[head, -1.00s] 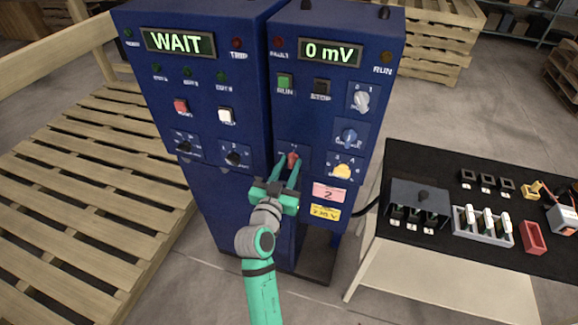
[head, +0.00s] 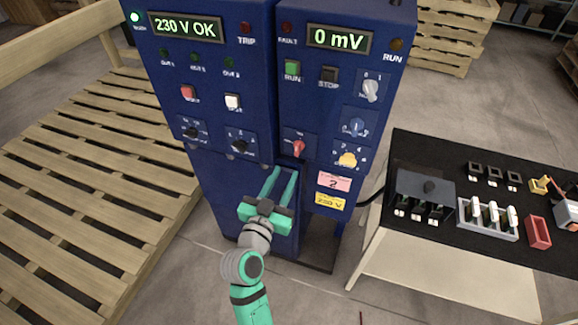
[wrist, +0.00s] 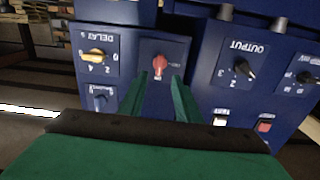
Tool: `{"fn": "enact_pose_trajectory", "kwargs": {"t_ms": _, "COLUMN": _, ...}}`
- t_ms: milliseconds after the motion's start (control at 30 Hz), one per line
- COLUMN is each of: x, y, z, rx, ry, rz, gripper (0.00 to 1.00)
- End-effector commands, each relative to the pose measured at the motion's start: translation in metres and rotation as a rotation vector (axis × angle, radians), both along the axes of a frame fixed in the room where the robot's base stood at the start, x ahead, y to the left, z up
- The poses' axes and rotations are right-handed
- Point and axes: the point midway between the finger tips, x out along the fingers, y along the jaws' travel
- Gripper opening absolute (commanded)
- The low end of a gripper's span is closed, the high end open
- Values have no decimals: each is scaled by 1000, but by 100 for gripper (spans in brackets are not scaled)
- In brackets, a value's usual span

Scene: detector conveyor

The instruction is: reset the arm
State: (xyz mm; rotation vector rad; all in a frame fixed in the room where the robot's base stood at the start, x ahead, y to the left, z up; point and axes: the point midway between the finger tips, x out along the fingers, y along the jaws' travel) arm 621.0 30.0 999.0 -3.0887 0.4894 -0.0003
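My gripper (head: 279,184) is open and empty in front of the blue cabinets, just below a red rotary switch (head: 299,147) on the right cabinet (head: 330,100). In the wrist view the red switch (wrist: 160,66) shows beyond and between the two green fingers (wrist: 155,98), apart from them. The switch handle stands roughly upright with a slight tilt in the head view. The left cabinet's display (head: 185,27) reads "230 V OK" and a green lamp (head: 135,17) beside it is lit. The right cabinet's display (head: 339,39) reads "0 mV".
Several knobs and buttons surround the switch, including a yellow knob (head: 347,160) and a green RUN button (head: 292,70). A black-topped table (head: 440,160) with small parts stands at the right. A wooden pallet platform (head: 80,190) lies at the left. Open floor is in front.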

Motion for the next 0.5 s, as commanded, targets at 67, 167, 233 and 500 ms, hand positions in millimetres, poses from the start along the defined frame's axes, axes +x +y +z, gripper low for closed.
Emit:
{"fn": "enact_pose_trajectory", "kwargs": {"t_ms": 67, "x": -7, "y": 3, "z": 0, "rx": 1, "ry": 0, "rz": 2, "gripper": 30}}
{"fn": "enact_pose_trajectory", "kwargs": {"t_ms": 167, "x": -12, "y": 4, "z": 0, "rx": 1, "ry": 0, "rz": 1, "gripper": 30}}
{"fn": "enact_pose_trajectory", "kwargs": {"t_ms": 233, "x": -14, "y": 5, "z": 0, "rx": 1, "ry": 0, "rz": 1, "gripper": 30}}
{"fn": "enact_pose_trajectory", "kwargs": {"t_ms": 500, "x": -14, "y": 5, "z": 0, "rx": 1, "ry": 0, "rz": 0, "gripper": 30}}
